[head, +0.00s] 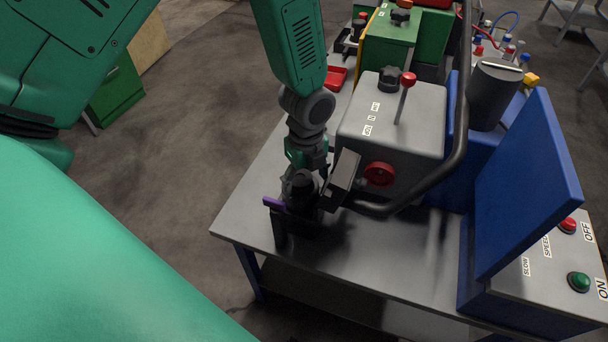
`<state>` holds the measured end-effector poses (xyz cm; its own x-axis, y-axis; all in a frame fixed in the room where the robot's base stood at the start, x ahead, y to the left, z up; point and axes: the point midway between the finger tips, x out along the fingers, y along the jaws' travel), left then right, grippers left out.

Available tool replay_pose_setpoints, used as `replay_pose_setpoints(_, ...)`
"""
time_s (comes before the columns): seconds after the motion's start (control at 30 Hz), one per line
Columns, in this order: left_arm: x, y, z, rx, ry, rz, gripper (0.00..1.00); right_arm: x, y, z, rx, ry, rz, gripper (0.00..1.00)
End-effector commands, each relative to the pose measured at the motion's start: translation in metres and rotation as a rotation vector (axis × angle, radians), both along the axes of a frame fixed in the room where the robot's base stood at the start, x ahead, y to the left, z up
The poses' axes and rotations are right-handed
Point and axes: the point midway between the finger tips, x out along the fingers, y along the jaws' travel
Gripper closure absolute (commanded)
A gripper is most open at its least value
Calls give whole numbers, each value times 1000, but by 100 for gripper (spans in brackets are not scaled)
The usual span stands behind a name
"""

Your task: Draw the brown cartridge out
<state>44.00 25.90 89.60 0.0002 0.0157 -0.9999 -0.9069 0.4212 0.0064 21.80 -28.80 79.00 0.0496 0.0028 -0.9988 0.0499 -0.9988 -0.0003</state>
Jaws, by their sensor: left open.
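My left gripper (303,208) hangs at the end of the green and grey arm, low over the near left part of the metal table. It is open, with its dark fingers beside the left front of a grey machine box (386,138). A small purple strip (273,203) shows at the gripper's left. My right gripper is not in view.
The box carries a black knob (389,78), a red-tipped lever (406,92) and a red front knob (379,173). A black curved bar (452,166) passes on its right. A blue panel (527,185) and button box stand right. The table's (375,256) front is bare.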

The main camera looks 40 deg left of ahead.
Motion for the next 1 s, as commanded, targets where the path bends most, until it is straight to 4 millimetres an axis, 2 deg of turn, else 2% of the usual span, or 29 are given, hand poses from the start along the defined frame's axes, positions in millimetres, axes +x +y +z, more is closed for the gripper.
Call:
replay_pose_setpoints(0.03,-1,0,-1,-8,2,-3,29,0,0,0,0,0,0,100)
replay_pose_setpoints(0.1,-1,1,-2,-10,2,-4,55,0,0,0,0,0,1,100)
replay_pose_setpoints(0.17,0,3,-2,-13,1,-4,77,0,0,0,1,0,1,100)
replay_pose_setpoints(0.2,0,4,-3,-13,0,-4,83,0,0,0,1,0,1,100)
replay_pose_setpoints(0.67,1,4,-1,-4,0,0,84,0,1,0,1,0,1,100)
replay_pose_setpoints(1.0,1,2,6,-6,-1,-3,84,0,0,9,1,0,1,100)
